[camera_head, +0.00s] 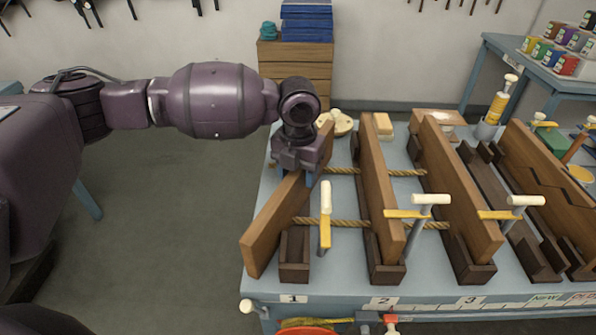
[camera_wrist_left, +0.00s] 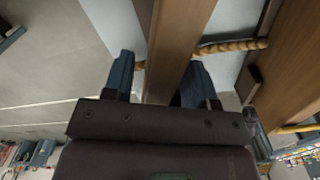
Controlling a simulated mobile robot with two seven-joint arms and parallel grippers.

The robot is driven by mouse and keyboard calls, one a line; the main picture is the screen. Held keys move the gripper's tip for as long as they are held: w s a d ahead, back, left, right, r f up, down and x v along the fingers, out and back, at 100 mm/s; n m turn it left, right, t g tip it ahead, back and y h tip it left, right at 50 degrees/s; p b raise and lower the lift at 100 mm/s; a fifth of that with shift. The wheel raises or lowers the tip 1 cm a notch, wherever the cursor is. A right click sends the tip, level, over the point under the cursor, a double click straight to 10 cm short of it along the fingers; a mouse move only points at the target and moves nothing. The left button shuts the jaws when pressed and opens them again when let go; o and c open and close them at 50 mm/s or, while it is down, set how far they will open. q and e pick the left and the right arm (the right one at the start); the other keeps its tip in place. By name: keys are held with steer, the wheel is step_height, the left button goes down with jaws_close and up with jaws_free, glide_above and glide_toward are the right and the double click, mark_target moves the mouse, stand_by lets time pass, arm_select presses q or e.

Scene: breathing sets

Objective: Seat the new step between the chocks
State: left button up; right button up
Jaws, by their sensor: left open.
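A brown plank (camera_head: 272,225), the leftmost of several steps, stands on edge at mark 1, slanted against its neighbours. Its near end lies to the left of the dark chock (camera_head: 295,258) there; the far end is partly hidden by my arm. My left gripper (camera_head: 298,176) is over the plank's far half, jaws open. In the left wrist view the plank (camera_wrist_left: 178,40) passes between the fingers (camera_wrist_left: 158,85). Steps two (camera_head: 380,190) and three (camera_head: 460,190) stand in their chocks. A dark cradle (camera_head: 515,225) above the "NEW" label looks empty. My right gripper is out of view.
Ropes (camera_head: 342,222) run between the steps. Cream-handled clamps (camera_head: 326,200) stand among them. A notched plank (camera_head: 550,165) stands at the right of the blue bench (camera_head: 340,285). A drawer cabinet (camera_head: 295,62) is behind. Floor at left is clear.

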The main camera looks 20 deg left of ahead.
arm_select(q)
steer(key=shift+r, duration=0.45)
step_height(320, 180, up, 10)
steer(key=shift+p, duration=0.5)
steer(key=shift+r, duration=0.7)
